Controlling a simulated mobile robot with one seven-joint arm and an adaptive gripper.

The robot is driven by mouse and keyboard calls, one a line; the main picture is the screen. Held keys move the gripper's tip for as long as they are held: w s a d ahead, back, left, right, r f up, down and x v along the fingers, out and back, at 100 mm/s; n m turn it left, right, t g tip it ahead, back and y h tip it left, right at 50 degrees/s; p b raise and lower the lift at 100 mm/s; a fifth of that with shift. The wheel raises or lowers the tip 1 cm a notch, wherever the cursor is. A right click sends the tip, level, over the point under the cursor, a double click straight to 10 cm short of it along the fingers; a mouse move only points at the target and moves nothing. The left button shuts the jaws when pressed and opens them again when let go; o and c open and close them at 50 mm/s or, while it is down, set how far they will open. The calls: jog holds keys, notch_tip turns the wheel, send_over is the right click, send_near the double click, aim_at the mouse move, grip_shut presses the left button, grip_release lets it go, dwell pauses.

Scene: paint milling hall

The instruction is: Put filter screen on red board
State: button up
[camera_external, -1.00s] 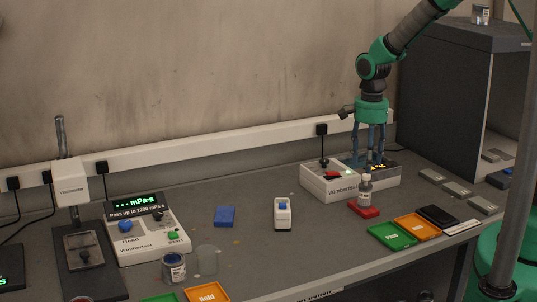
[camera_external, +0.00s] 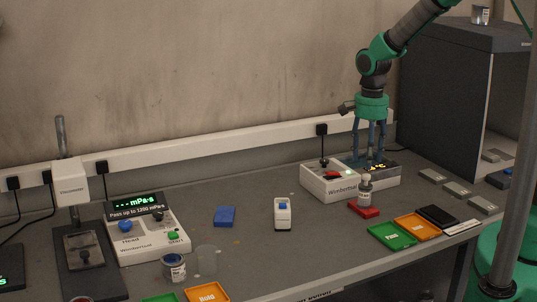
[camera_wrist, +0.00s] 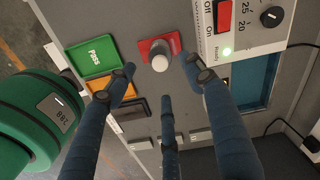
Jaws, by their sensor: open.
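The red board (camera_external: 369,212) lies on the bench, right of centre, by the front of a white Wimberisal unit; it also shows in the wrist view (camera_wrist: 146,47). A small grey bottle with a light cap (camera_external: 365,188) stands on it; in the wrist view the cap (camera_wrist: 160,63) is seen from above. I cannot make out a filter screen for certain in either view.
A blue-lined basin (camera_wrist: 254,78) is in the unit beside my right finger. Green (camera_external: 392,235), orange (camera_external: 418,226) and black (camera_external: 437,216) trays lie right of the red board. A blue block (camera_external: 225,216) and a small white device (camera_external: 283,214) stand on mostly clear bench.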

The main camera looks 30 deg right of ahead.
jog(key=s+d+r+n+t, duration=0.1)
jog(key=s+d+r+n, duration=0.25)
jog(key=r, duration=0.45)
jog(key=s+d+r+n+t, duration=0.2)
jog(key=s+d+r, duration=0.25)
jog(key=r, duration=0.45)
jog(key=s+d+r+n+t, duration=0.1)
jog(key=s+d+r+n, duration=0.1)
jog(key=s, duration=0.7)
jog(key=s+d+r+n+t, duration=0.1)
jog(key=s+d+r+n, duration=0.2)
jog(key=s+r+n, duration=0.2)
jog(key=s+r, duration=0.1)
jog(key=s, duration=0.2)
jog(key=shift+s+r+t, duration=0.3)
jog(key=shift+s+r, duration=0.05)
jog(key=shift+f+b, duration=0.95)
